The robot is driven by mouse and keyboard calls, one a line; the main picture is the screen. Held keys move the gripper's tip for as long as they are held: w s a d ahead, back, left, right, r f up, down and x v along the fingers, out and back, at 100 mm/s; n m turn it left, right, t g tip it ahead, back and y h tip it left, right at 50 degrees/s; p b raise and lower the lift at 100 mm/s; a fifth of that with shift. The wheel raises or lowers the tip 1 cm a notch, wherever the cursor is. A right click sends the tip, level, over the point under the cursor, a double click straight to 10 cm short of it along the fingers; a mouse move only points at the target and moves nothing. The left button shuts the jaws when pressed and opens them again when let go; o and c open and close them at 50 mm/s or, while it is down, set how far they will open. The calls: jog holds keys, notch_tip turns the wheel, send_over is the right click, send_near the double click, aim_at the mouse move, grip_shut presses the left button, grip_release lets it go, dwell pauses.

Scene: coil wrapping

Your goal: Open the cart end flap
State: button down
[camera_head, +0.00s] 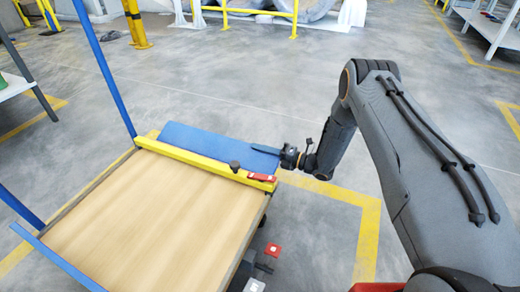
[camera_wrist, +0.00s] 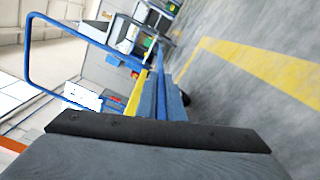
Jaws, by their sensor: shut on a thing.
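The cart has a wooden deck (camera_head: 150,205) and blue posts. A yellow bar (camera_head: 190,158) runs along its far end, with a red latch piece (camera_head: 262,177) and a dark knob near its right end. The blue end flap (camera_head: 210,141) shows just beyond the bar, sloping outward; its exact angle is hard to tell. My gripper (camera_head: 286,155) is at the flap's right end and shut on it. The fingertips are small and partly hidden. In the wrist view, the blue flap (camera_wrist: 160,97) is seen edge-on just ahead of the dark gripper part.
Yellow floor lines (camera_head: 370,235) run right of the cart. A yellow guard rail (camera_head: 245,12) stands at the back, and a grey table (camera_head: 490,28) at the far right. A small red part (camera_head: 273,250) sits low by the cart's right side. The floor beyond the flap is clear.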

jog(key=c, duration=1.9)
grip_release()
jog(key=shift+o, duration=0.2)
jog(key=p+v, duration=0.2)
jog(key=v, duration=0.4)
jog(key=shift+s+d, duration=0.1)
jog(key=shift+d, duration=0.25)
jog(key=shift+s+d+p, duration=0.2)
jog(key=shift+d+p, duration=0.1)
jog(key=shift+d, duration=0.3)
jog(key=p+v, duration=0.1)
jog(key=v, duration=0.8)
jog(key=shift+p, duration=0.3)
